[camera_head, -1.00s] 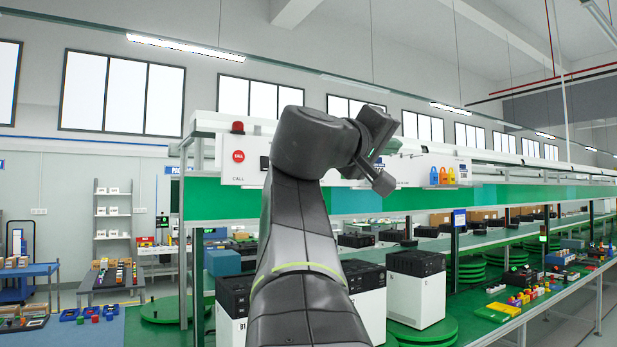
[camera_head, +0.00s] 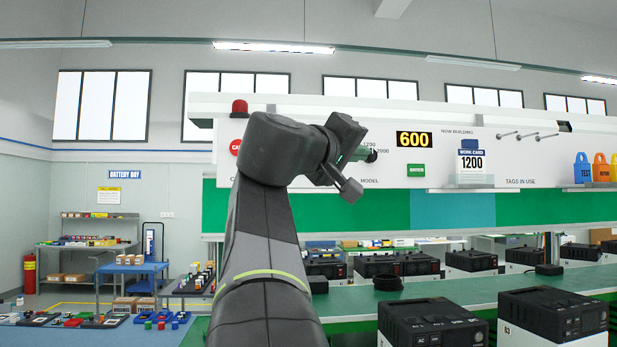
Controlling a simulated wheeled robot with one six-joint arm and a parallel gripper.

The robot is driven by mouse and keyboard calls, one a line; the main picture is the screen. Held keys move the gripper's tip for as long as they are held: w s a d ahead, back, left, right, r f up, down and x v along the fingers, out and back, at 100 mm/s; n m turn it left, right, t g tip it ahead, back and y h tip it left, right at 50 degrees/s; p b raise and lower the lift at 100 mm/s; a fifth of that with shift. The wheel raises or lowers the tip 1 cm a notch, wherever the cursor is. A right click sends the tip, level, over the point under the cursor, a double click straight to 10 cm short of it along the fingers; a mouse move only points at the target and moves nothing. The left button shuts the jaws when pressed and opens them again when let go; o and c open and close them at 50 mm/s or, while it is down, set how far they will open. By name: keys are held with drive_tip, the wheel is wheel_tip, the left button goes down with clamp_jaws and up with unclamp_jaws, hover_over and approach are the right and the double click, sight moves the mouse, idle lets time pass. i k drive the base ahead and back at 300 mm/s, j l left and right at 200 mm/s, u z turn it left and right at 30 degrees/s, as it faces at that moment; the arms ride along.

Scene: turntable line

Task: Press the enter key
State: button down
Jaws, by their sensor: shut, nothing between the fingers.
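The green key (camera_head: 416,170), with pale lettering too small to read surely, is on the white wall panel below a display (camera_head: 414,139) showing 600 in yellow digits. My gripper (camera_head: 366,155) is to the left of the green key in the picture, in front of the panel's MODEL area. It is shut and empty. It appears apart from the key, though its distance from the panel is hard to judge. My wrist and gripper hide part of the panel around the MODEL markings.
A work card (camera_head: 471,162) reading 1200 stands right of the key. Empty pegs (camera_head: 527,135) and coloured tags (camera_head: 601,168) are further right. A red button (camera_head: 236,147) is at the panel's left. Black-topped units (camera_head: 553,311) stand in front of the green bench (camera_head: 450,296).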

sight(414, 171)
drive_tip(key=i+l, duration=0.2)
drive_tip(key=l, duration=0.15)
drive_tip(key=i+l, duration=0.15)
drive_tip(key=l, duration=0.15)
drive_tip(key=i+l, duration=0.2)
drive_tip(key=l, duration=0.15)
drive_tip(key=i+l, duration=0.15)
drive_tip(key=l, duration=0.15)
